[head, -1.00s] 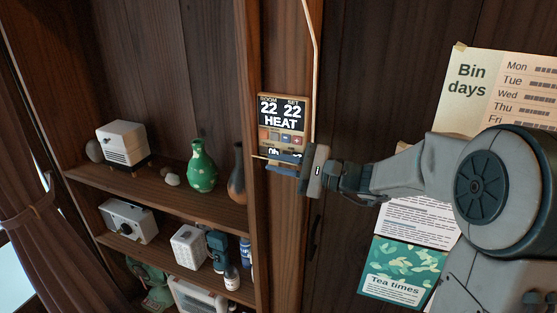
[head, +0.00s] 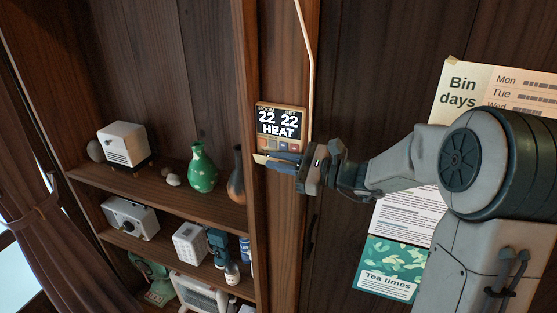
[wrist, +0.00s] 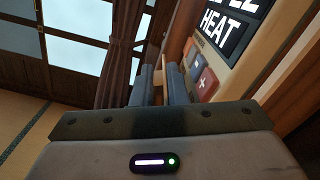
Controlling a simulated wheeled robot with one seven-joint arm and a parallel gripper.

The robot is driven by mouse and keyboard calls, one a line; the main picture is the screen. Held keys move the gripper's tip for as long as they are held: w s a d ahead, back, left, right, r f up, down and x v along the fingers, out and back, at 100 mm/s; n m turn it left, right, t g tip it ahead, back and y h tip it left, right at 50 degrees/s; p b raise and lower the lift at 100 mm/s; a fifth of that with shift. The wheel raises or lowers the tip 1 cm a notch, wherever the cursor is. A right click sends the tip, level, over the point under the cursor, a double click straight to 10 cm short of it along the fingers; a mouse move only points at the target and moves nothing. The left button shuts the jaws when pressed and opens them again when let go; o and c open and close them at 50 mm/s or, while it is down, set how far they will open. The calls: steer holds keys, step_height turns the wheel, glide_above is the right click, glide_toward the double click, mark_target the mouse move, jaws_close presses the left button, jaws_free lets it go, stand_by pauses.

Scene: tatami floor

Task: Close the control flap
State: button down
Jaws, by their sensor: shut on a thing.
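The wall control unit (head: 281,121) has a dark screen reading 22, 22 and HEAT, with a row of buttons below it. Its flap (head: 260,158) stands out from the lower front, with only a thin tan edge showing. My gripper (head: 278,160) reaches in from the right and is shut on the flap. In the wrist view my two fingers (wrist: 161,85) have a tan strip of the flap (wrist: 169,76) between them. The unit (wrist: 240,62) fills the right there, with minus and plus buttons uncovered. My fingers hide most of the flap.
A pale cable (head: 308,60) runs down to the unit. Shelves at left hold a green vase (head: 203,168), a dark vase (head: 237,175) and several small items. Posters (head: 390,265) hang on the right wall behind my arm. A curtain (wrist: 123,50) hangs beyond the gripper.

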stand_by(0.3)
steer(key=c, duration=1.5)
jaws_free()
steer(key=shift+c, duration=0.2)
steer(key=shift+o, duration=0.2)
steer(key=shift+d, duration=0.15)
